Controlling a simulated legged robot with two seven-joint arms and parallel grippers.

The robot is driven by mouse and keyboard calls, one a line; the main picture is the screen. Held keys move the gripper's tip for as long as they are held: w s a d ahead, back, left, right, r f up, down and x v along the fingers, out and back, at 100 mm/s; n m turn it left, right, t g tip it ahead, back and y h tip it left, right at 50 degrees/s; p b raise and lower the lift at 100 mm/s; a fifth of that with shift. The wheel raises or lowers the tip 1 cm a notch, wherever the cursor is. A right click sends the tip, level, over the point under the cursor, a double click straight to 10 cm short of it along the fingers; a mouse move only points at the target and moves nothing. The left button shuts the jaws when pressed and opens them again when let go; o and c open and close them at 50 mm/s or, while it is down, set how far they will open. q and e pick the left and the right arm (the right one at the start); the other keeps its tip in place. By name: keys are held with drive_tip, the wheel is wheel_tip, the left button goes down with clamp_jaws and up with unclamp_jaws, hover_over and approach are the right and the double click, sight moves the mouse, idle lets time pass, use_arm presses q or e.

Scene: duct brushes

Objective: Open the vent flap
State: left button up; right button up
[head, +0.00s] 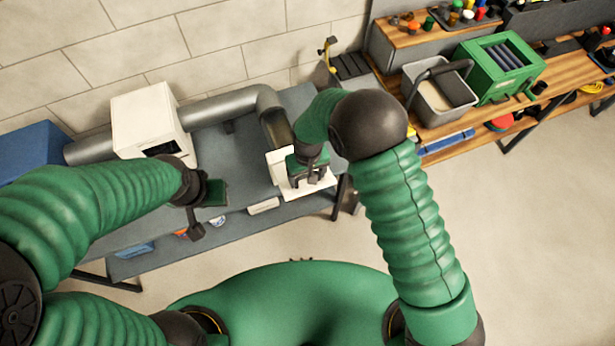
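A grey duct (222,105) runs along the grey bench and bends down at the right to a white vent piece (283,183). The white plate of this piece shows around my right gripper (306,178). That gripper is right over or against the plate and hides part of it. I cannot tell whether it touches the flap, nor whether it is open or shut. My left gripper (205,213) hangs over the bench's front edge, left of the vent piece and apart from it. Its fingers are too unclear to judge. I cannot make out the flap's position.
A white box (146,112) with a dark opening sits on the duct. A blue box (32,150) is at far left. A wooden bench at right holds a grey bucket (440,102) and a green crate (499,68). The floor at right is clear.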

drive_tip(key=shift+w+r, duration=0.15)
drive_tip(key=shift+w, duration=0.3)
drive_tip(key=o, duration=1.7)
drive_tip(key=shift+c, duration=0.2)
drive_tip(key=shift+o, duration=0.6)
drive_tip(key=shift+w+a+f, duration=0.1)
drive_tip(key=shift+w+f, duration=0.25)
drive_tip(key=shift+r, duration=0.1)
use_arm(q)
drive_tip(key=b+x, duration=0.4)
drive_tip(key=shift+s+f, duration=0.15)
drive_tip(key=shift+f, duration=0.1)
use_arm(e)
wheel_tip(320, 180, up, 17)
drive_tip(key=shift+s, duration=0.35)
drive_tip(key=shift+f, duration=0.2)
